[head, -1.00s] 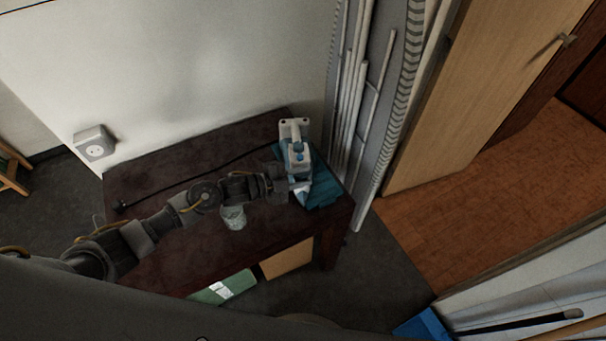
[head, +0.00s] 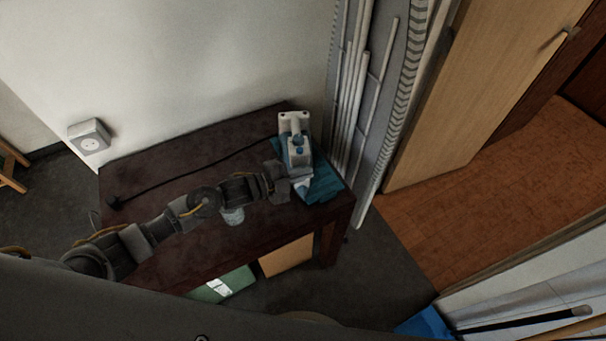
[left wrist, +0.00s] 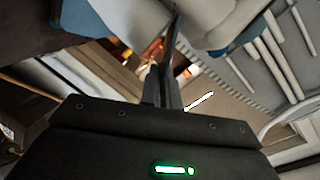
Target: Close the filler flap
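A white and blue iron (head: 294,121) stands at the right end of the dark table, on a teal cloth (head: 326,186). Blue parts show on its upper body, but the filler flap is too small to make out, so I cannot tell its angle. My left gripper (head: 283,181) is just left of the iron's near end. The iron's white body (left wrist: 205,18) fills the top of that view, close to the fingertips; contact is unclear. My right gripper is out of view.
The dark table (head: 150,180) carries a black cable (head: 190,176) and a clear glass (head: 232,216) partly behind my left arm. A wall socket (head: 90,141) is at the left. White rods (head: 352,95) stand behind the iron. The table's left part is mostly free.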

